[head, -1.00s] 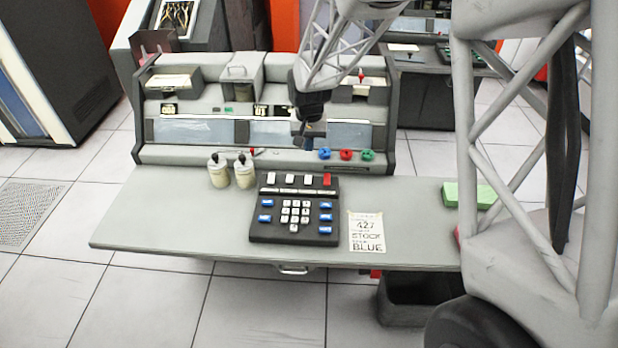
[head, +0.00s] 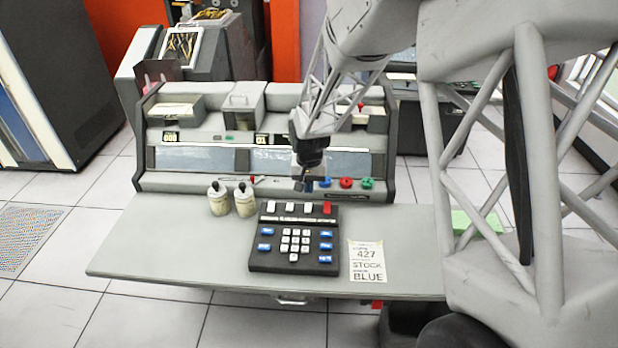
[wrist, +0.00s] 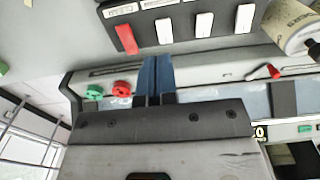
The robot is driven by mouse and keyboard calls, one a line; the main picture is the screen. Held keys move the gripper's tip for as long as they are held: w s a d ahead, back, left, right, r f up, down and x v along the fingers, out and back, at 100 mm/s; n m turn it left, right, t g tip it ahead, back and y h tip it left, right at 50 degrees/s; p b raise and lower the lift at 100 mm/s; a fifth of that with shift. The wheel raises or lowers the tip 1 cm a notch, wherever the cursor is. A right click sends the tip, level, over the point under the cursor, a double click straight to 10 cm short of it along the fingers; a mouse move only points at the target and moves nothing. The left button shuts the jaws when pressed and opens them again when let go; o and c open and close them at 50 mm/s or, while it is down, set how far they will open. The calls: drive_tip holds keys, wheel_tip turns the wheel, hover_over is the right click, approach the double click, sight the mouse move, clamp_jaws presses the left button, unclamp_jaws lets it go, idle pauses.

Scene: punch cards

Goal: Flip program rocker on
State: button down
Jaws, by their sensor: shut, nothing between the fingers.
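The black keypad unit (head: 262,257) lies on the desk with a row of white rockers (head: 291,207) and one red rocker (head: 327,208) along its back edge. I cannot read which one is the program rocker. The wrist view shows the red rocker (wrist: 126,39) and white rockers (wrist: 164,31) near the top. My gripper (head: 299,186) is shut and empty, above the desk just behind the rocker row and in front of the console. Its blue fingers (wrist: 155,62) point toward the keypad, apart from the rockers.
Red (head: 346,183) and green (head: 367,183) knobs sit on the console front, close to my gripper; a blue knob (head: 325,182) is beside them. A small red lever (wrist: 263,72) is nearby. Two cream canisters (head: 218,200) stand left of the keypad. A printed card (head: 367,262) lies right.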

sight(309, 217)
wheel_tip(309, 217, down, 9)
drive_tip(key=shift+r, duration=0.1)
idle(0.4)
drive_tip(key=shift+f, duration=0.2)
idle(0.3)
drive_tip(key=shift+s+f+t, duration=0.3)
drive_tip(key=shift+f+t, duration=0.2)
drive_tip(key=shift+t, duration=0.2)
drive_tip(key=shift+s+f, duration=0.25)
drive_tip(key=shift+f, duration=0.15)
drive_tip(key=shift+r, duration=0.65)
drive_tip(key=shift+w+r, duration=0.1)
drive_tip(key=shift+r, duration=0.2)
